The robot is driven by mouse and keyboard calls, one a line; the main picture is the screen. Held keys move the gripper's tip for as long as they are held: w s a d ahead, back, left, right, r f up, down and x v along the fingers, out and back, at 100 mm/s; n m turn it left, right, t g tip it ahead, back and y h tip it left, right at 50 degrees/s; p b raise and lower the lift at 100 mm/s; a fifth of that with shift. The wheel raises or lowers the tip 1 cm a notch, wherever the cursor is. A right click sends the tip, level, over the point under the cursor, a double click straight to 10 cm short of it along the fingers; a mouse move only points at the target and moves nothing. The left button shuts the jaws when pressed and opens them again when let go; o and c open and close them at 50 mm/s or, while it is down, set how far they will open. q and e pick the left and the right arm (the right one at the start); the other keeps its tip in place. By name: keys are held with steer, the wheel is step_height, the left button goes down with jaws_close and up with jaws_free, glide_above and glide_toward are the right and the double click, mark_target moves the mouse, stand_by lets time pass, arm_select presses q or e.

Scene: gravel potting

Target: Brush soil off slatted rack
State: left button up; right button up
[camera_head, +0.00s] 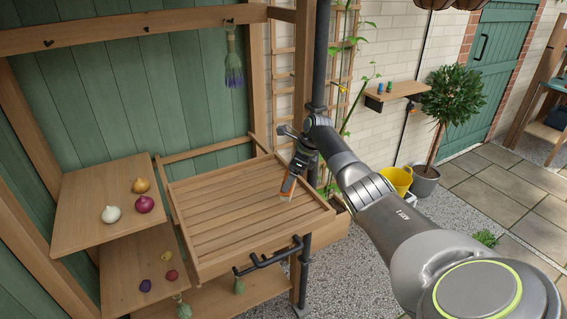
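The slatted rack (220,212) is a wooden tray with raised edges, set in a wooden bench. No separate soil can be made out on its slats at this size. My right gripper (294,172) reaches in over the rack's right side and appears shut on a small brush (288,187). The brush has an orange part and a pale lower end, close to the slats near the right edge; whether it touches them cannot be told. My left gripper is not in view.
Left shelves hold a white bulb (111,214), a red onion (144,204) and a yellow onion (141,185). A black bar (268,262) runs along the rack's front. A yellow bucket (397,180) and potted tree (452,100) stand right.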

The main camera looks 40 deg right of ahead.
steer(key=shift+w+d+r, duration=0.1)
steer(key=shift+d+r, duration=0.1)
steer(key=shift+r, duration=0.3)
steer(key=shift+d+r, duration=0.15)
steer(key=shift+r, duration=0.35)
steer(key=shift+a+r, duration=0.25)
steer(key=shift+r, duration=0.05)
steer(key=shift+d+f, duration=0.15)
steer(key=shift+d, duration=0.05)
steer(key=shift+a, duration=0.1)
